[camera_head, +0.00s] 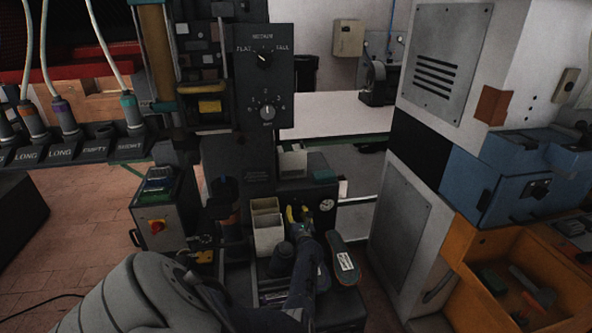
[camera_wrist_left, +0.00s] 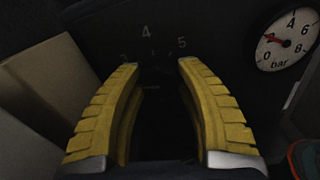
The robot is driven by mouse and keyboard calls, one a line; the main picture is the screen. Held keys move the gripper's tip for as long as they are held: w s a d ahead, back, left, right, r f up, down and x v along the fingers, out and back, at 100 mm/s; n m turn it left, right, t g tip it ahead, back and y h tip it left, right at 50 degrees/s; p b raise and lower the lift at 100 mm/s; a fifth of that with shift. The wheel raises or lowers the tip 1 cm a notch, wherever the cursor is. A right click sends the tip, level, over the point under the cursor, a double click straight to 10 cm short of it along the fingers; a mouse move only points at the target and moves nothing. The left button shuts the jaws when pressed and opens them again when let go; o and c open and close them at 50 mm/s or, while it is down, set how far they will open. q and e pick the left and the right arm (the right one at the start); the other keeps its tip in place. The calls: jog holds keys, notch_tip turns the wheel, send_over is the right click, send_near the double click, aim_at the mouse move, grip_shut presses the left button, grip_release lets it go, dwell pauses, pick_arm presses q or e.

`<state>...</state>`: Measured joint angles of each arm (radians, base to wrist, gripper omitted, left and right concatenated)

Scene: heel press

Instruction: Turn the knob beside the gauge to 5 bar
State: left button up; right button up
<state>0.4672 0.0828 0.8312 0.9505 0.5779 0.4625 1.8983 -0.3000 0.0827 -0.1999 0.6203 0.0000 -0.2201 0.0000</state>
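The pressure gauge (camera_head: 327,205) is a small white dial on the dark panel. In the left wrist view the gauge (camera_wrist_left: 288,38) has its red needle near 2 bar. Beside it is a dark panel scale (camera_wrist_left: 146,32) with 3, 4 and 5 legible. The knob is very dark and mostly lost between my fingers. My left gripper (camera_head: 298,214) reaches to this panel from the front. In the left wrist view its yellow fingers (camera_wrist_left: 158,68) stand apart, tips below the 4; contact with the knob cannot be made out. My right gripper is out of view.
Beige bins (camera_head: 267,228) stand just left of the gripper. A shoe-sole-like piece (camera_head: 345,262) lies to its right. An orange crate (camera_head: 490,262) sits at right. Two other dials (camera_head: 267,112) are higher on the press.

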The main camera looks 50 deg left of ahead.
pick_arm(q)
grip_shut()
jog(key=shift+m, duration=0.3)
jog(key=m, duration=2.3)
jog(key=shift+m, duration=0.3)
dwell(0.4)
